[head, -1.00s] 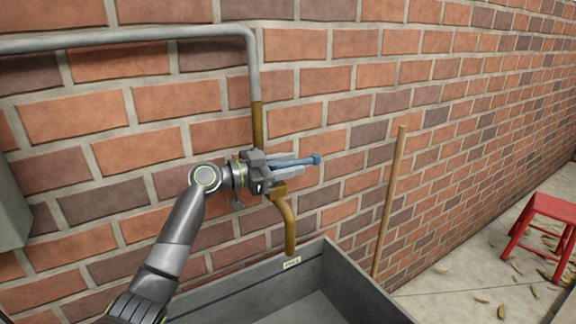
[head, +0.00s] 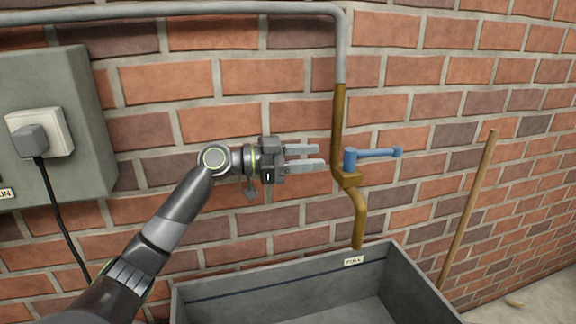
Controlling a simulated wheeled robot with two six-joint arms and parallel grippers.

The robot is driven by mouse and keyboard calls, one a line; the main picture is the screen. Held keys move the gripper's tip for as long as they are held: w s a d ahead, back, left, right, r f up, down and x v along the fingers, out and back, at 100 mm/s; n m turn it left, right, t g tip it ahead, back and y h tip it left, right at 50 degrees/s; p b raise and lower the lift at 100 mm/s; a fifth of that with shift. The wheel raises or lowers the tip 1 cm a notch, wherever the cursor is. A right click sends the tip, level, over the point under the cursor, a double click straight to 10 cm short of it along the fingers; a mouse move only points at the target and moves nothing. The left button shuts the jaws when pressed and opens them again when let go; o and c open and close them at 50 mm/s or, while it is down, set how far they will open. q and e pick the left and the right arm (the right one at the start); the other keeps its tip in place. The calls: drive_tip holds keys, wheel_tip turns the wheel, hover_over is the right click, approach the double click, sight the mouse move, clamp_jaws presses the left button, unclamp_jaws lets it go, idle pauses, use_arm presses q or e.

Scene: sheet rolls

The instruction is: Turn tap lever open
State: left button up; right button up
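The tap is a brass pipe and spout (head: 358,212) on the brick wall. Its blue lever (head: 374,154) sits on top of the tap body and points to the right, roughly level. My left gripper (head: 322,157) is left of the tap, its two pale fingers pointing right towards the lever's pivot. The fingers are apart with nothing between them, and a small gap shows between them and the brass pipe. My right gripper is not in view.
A grey trough (head: 290,288) with a small label stands below the spout. A grey box (head: 62,120) with a plug and black cable is on the wall at left. A wooden pole (head: 468,208) leans on the wall at right.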

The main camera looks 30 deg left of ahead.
use_arm(q)
drive_tip(key=shift+b+v, duration=0.6)
drive_tip(key=shift+v, duration=1.55)
